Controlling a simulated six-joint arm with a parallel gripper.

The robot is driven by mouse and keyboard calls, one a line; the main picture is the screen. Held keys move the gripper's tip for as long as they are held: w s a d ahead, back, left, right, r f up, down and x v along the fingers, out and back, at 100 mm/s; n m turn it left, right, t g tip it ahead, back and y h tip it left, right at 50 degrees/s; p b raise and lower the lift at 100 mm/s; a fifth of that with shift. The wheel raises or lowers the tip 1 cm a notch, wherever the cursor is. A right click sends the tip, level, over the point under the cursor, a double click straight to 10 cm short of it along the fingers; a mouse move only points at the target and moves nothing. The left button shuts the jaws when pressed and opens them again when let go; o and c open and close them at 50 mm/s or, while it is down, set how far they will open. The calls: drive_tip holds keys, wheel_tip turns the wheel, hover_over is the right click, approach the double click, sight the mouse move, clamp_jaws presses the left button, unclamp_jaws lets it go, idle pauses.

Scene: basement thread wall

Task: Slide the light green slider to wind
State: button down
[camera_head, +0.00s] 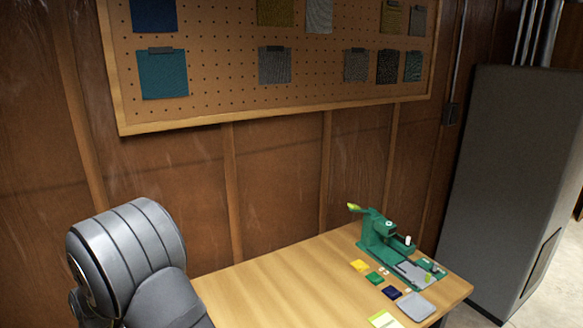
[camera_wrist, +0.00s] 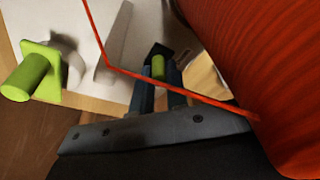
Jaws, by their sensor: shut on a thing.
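In the wrist view my gripper (camera_wrist: 160,80) has its two dark fingers closed around a small light green knob (camera_wrist: 158,67), which looks like the light green slider. Only the knob's top shows between the fingertips; its track is hidden. A second light green knob on a square plate (camera_wrist: 40,70) stands to the left, apart from my fingers. Any marking for wind is not readable. My gripper is not seen in the head view.
A thin red thread (camera_wrist: 150,77) crosses the wrist view in front of my fingers to a large red spool (camera_wrist: 255,60) close on the right. In the head view a green machine (camera_head: 376,238) and several small coloured pieces lie on a wooden table (camera_head: 270,285).

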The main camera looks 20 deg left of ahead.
drive_tip(key=c, duration=1.4)
unclamp_jaws()
drive_tip(key=shift+r, duration=0.1)
drive_tip(key=shift+a+v, duration=0.2)
drive_tip(key=shift+v, duration=0.75)
drive_tip(key=shift+a+v, duration=0.2)
drive_tip(key=shift+v, duration=0.75)
drive_tip(key=shift+a+v, duration=0.2)
drive_tip(key=shift+v, duration=0.8)
drive_tip(key=shift+r, duration=0.1)
drive_tip(key=v, duration=0.4)
drive_tip(key=shift+a, duration=0.35)
